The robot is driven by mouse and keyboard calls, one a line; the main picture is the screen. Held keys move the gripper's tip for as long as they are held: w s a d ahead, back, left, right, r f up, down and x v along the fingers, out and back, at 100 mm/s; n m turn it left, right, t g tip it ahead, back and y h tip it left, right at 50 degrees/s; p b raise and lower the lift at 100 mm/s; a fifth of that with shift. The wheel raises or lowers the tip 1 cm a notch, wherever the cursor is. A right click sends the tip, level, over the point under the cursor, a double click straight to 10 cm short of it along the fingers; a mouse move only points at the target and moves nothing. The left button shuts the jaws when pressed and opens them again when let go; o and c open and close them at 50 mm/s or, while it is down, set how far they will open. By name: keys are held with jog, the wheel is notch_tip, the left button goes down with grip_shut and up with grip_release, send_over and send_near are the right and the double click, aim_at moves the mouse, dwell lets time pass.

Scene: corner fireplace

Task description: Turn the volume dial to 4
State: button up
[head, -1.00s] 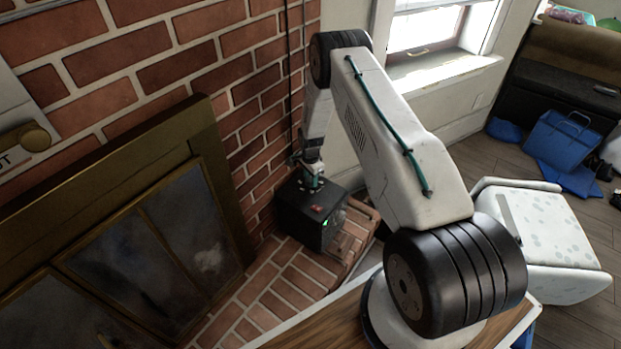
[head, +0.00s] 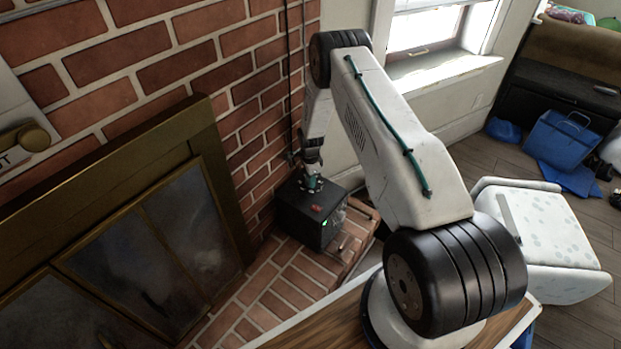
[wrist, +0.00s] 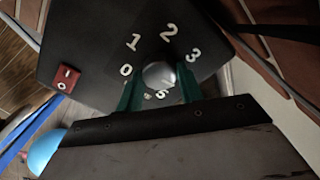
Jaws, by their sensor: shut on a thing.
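The 4 is not visible. My gripper (wrist: 159,88) has its two green fingers on either side of the dial, shut on it. In the head view my gripper (head: 313,182) points down onto the box top. The dial's pointer cannot be made out.
A red switch (wrist: 67,78) is on the box top, left of the dial in the wrist view. The brick wall (head: 255,90) stands close behind the box. The fireplace door (head: 140,250) is to the left.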

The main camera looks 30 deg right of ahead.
jog(key=shift+a, duration=0.1)
jog(key=o, duration=1)
jog(key=shift+r, duration=0.25)
notch_tip(320, 180, up, 7)
jog(key=shift+r, duration=0.2)
